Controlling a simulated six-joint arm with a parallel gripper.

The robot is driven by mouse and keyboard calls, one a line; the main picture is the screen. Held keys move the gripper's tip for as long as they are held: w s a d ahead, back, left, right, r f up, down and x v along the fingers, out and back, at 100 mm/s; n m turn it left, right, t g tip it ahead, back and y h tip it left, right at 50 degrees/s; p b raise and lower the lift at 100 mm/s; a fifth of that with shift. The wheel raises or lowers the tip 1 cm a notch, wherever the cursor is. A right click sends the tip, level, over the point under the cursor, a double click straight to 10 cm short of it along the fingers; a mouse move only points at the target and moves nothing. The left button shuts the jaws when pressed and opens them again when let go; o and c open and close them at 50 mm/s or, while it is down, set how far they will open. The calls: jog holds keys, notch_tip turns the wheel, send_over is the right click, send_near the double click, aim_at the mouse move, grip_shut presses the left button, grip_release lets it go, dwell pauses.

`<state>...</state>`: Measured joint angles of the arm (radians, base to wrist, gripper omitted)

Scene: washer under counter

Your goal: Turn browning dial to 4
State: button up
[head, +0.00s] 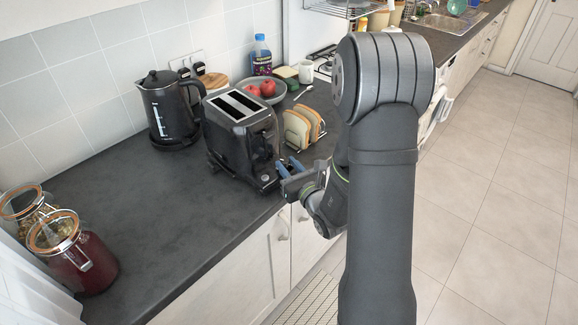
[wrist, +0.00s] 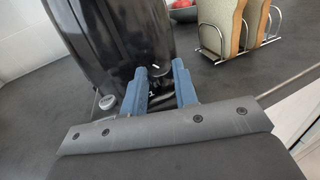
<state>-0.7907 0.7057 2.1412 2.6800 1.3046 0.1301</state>
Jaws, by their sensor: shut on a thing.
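The black toaster (head: 226,140) stands on the dark counter with its control end facing my gripper (head: 284,168); it also fills the upper middle of the wrist view (wrist: 95,40). The browning dial (wrist: 160,76) is a small dark knob with a white mark, low on that end. My gripper's blue fingers (wrist: 160,72) are shut on the dial, one on each side. The fingers hide part of the dial, and its numbers cannot be read. A small round grey button (wrist: 107,102) sits on the toaster left of the fingers.
A rack with bread slices (head: 303,127) stands close to the right of the toaster. A black kettle (head: 168,108) stands behind it to the left. A bowl with red fruit (head: 262,90) is behind. The counter (head: 175,215) in front and left is clear up to the glass jars (head: 80,262).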

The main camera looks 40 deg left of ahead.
dwell(0.3)
jog(key=o, duration=1)
jog(key=v, duration=1.7)
jog(key=shift+s+d, duration=0.15)
